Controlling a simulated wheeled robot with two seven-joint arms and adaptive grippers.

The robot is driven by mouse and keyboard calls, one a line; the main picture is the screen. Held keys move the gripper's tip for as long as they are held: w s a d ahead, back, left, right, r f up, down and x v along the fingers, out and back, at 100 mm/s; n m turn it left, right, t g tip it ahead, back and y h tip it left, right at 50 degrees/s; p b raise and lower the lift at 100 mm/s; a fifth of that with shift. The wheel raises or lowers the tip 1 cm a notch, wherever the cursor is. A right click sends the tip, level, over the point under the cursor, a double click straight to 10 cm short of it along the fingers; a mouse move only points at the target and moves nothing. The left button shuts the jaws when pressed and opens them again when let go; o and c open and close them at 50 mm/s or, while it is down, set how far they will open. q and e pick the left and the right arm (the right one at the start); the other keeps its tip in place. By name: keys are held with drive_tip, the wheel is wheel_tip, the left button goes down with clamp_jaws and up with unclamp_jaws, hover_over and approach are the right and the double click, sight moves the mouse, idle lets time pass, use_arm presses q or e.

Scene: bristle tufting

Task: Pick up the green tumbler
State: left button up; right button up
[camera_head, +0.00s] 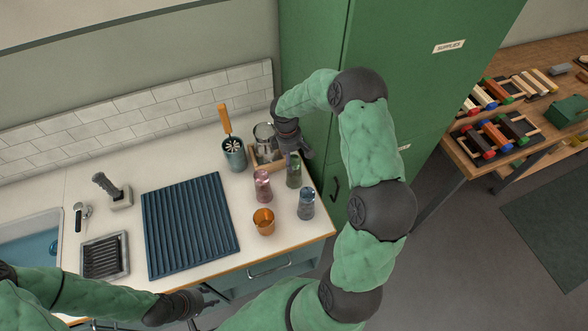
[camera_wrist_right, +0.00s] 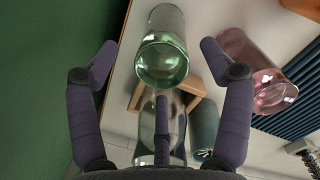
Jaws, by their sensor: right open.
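The green tumbler (camera_head: 294,171) is a translucent glass near the counter's right edge, next to the green cabinet. In the right wrist view the green tumbler (camera_wrist_right: 163,50) shows at upper centre, its round end towards me, between and beyond my fingers. My right gripper (camera_head: 301,151) is open, just above and behind the tumbler in the head view. In its wrist view the right gripper's fingers (camera_wrist_right: 158,50) are spread to either side with nothing held. My left gripper (camera_head: 212,297) is low at the counter's front edge, far from the tumbler; its finger opening is unclear.
A pink tumbler (camera_head: 263,186) stands close left, with a blue tumbler (camera_head: 306,203) and an orange cup (camera_head: 264,221) in front. Behind are a wooden tray (camera_head: 256,157) with clear glass and a teal brush holder (camera_head: 234,155). A ribbed blue mat (camera_head: 190,225) lies left.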

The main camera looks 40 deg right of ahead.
sight(294, 172)
drive_tip(key=f, duration=0.4)
drive_tip(key=shift+s+d+f, duration=0.15)
drive_tip(key=shift+s+f, duration=0.2)
drive_tip(key=shift+c, duration=0.3)
drive_tip(key=shift+r, duration=0.1)
drive_tip(key=c, duration=1.5)
drive_tip(key=shift+o, duration=0.2)
